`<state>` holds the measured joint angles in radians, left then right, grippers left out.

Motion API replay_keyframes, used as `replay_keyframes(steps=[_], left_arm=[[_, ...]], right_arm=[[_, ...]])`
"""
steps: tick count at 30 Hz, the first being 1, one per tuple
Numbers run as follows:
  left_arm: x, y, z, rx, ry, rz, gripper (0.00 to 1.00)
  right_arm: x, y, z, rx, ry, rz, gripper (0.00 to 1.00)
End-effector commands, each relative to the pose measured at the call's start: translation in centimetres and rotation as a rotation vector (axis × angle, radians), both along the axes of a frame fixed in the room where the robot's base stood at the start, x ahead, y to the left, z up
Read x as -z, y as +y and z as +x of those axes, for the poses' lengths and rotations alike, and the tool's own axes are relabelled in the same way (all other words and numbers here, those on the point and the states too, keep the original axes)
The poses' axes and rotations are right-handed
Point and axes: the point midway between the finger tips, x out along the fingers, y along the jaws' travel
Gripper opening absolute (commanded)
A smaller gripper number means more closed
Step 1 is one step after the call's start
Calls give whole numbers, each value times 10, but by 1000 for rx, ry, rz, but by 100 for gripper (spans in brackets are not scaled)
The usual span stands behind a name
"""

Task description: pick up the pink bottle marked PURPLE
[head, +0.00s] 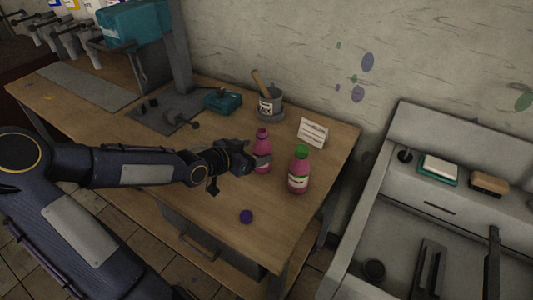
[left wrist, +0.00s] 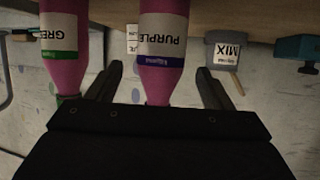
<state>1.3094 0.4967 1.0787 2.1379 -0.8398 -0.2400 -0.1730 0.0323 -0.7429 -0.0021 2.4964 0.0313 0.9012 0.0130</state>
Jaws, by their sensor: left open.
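The pink bottle marked PURPLE (head: 262,146) stands upright on the wooden table (head: 110,125). Its white label with a purple band faces the left wrist camera (left wrist: 162,40), whose picture is upside down. My left gripper (head: 248,162) is open at the bottle's near left side. In the left wrist view the bottle shows between the two fingers (left wrist: 160,70), with a gap on each side. I cannot tell how deep it sits between them. A second pink bottle with a green cap (head: 299,172) stands to the right; its label begins GRE (left wrist: 60,38). My right gripper is not in view.
A grey MIX pot (head: 270,105) and a white card (head: 312,133) stand behind the bottles. A teal box (head: 222,102) and a press are farther left. A sink unit (head: 375,215) stands right.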

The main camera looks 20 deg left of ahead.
Motion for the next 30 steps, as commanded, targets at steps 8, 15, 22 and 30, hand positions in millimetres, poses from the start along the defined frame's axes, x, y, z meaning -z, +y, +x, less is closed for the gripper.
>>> replay_keyframes(steps=[8, 15, 22, 30], left_arm=[[8, -9, 19, 4, -1, 1, 74], [17, -18, 46, 2, -1, -1, 74], [19, -19, 53, 0, 1, -1, 74], [19, -19, 52, 0, 1, -1, 56]], right_arm=[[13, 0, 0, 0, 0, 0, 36], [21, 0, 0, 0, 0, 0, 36], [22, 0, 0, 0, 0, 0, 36], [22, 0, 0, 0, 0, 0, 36]])
